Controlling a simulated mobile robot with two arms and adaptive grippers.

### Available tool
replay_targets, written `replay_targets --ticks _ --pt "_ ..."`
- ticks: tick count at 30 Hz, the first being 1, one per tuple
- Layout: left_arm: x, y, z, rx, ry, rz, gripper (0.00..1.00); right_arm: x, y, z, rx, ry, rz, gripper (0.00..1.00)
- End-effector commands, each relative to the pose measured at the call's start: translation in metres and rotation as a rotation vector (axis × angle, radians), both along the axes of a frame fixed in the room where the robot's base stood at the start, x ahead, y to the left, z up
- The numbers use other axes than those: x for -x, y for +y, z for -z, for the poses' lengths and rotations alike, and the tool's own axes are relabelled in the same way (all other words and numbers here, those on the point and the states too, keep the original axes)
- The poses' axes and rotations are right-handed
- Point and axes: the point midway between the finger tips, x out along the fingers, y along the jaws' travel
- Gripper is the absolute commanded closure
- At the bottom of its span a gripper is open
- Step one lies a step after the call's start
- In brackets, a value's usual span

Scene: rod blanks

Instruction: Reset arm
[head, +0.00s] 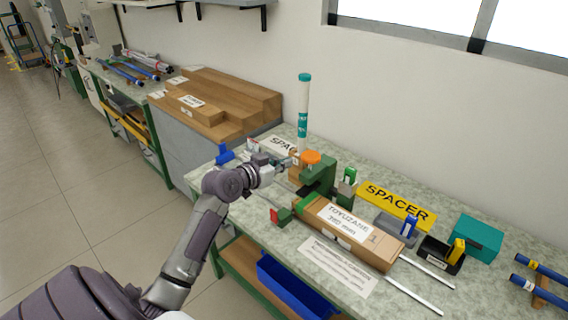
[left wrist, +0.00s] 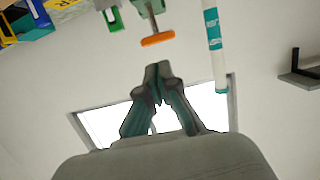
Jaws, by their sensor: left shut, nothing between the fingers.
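My left arm reaches in from the lower left in the head view. My left gripper (head: 291,162) is over the back part of the bench, beside the orange knob and near the white and teal upright rod. In the left wrist view my left gripper (left wrist: 158,68) has its fingers together, with nothing visible between them. My right gripper is in neither view.
Stepped wooden blocks (head: 215,95) stand behind left.

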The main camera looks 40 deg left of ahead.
Motion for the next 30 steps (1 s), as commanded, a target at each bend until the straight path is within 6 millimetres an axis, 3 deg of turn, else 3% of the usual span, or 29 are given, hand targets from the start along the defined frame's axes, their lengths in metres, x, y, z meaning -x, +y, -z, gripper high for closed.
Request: replay_targets --ticks 10,14,17,22,25,30 --pt "0.001 -0.003 0.003 -0.002 0.008 0.003 1.00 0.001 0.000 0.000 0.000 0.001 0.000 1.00" --pt "0.014 -0.027 0.029 -0.018 0.086 0.038 1.00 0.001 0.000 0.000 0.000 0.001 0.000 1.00" --pt "0.041 -0.066 0.069 -0.047 0.215 0.089 1.00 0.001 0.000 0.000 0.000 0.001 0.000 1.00" --pt "0.120 -0.138 0.139 -0.104 0.492 0.158 1.00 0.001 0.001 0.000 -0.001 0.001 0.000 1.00" --pt "0.164 -0.165 0.161 -0.127 0.617 0.166 1.00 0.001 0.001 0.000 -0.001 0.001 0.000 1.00" --pt "0.223 -0.193 0.178 -0.146 0.767 0.155 1.00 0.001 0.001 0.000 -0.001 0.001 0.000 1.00"
